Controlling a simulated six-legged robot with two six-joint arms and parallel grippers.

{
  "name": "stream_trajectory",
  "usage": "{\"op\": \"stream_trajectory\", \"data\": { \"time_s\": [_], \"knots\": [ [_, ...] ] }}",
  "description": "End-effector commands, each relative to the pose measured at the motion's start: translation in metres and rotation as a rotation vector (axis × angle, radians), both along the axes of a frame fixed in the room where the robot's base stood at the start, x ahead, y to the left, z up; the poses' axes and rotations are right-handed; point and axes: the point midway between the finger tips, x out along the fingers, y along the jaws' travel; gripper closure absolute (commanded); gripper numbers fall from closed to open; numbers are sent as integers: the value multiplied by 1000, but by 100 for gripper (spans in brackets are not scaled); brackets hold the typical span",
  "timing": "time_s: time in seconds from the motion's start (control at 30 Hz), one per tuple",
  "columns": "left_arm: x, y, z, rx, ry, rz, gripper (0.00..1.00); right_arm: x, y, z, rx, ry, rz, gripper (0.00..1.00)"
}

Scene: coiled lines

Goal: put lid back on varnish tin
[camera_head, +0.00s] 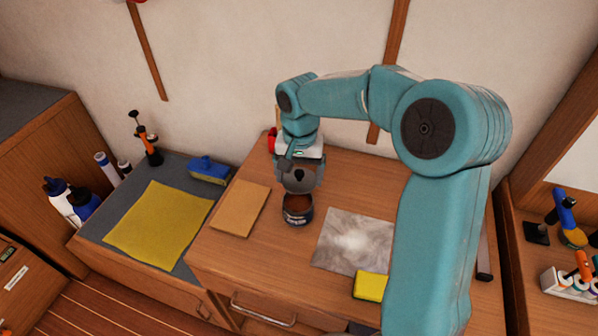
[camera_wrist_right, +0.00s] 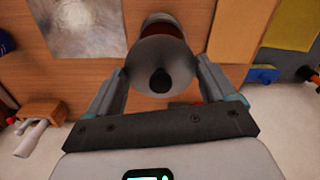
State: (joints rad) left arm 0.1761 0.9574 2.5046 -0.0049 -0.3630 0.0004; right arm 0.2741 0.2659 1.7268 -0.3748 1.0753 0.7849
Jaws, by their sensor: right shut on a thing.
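The varnish tin (camera_head: 297,217) stands upright and open on the wooden bench, with brown contents showing inside its rim. The round grey lid (camera_head: 293,184) with a dark knob is in my right gripper (camera_head: 300,180), just above and behind the tin's mouth in the head view. In the right wrist view the lid (camera_wrist_right: 165,57) sits between the two fingers, its black knob facing the camera. It hides much of the tin (camera_wrist_right: 162,20) there. Whether lid and rim touch cannot be told. My left gripper is not in view.
A tan sheet (camera_head: 240,207) lies left of the tin and a grey mottled sheet (camera_head: 352,240) lies right. A yellow sponge (camera_head: 370,286) is near the front. A yellow cloth (camera_head: 158,225) and blue brush (camera_head: 208,168) lie on the left counter. My right arm covers the bench's right side.

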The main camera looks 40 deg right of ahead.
Motion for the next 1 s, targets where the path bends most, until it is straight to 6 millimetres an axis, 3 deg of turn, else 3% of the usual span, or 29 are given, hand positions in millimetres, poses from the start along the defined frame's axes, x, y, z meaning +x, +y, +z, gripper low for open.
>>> {"op": "stream_trajectory", "data": {
  "time_s": [0.6, 1.0],
  "knots": [
    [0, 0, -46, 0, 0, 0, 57, 0, 0, -59, 0, 1, 7, 44],
    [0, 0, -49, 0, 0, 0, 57, -1, -1, -63, 0, 0, 7, 44]
  ]
}}
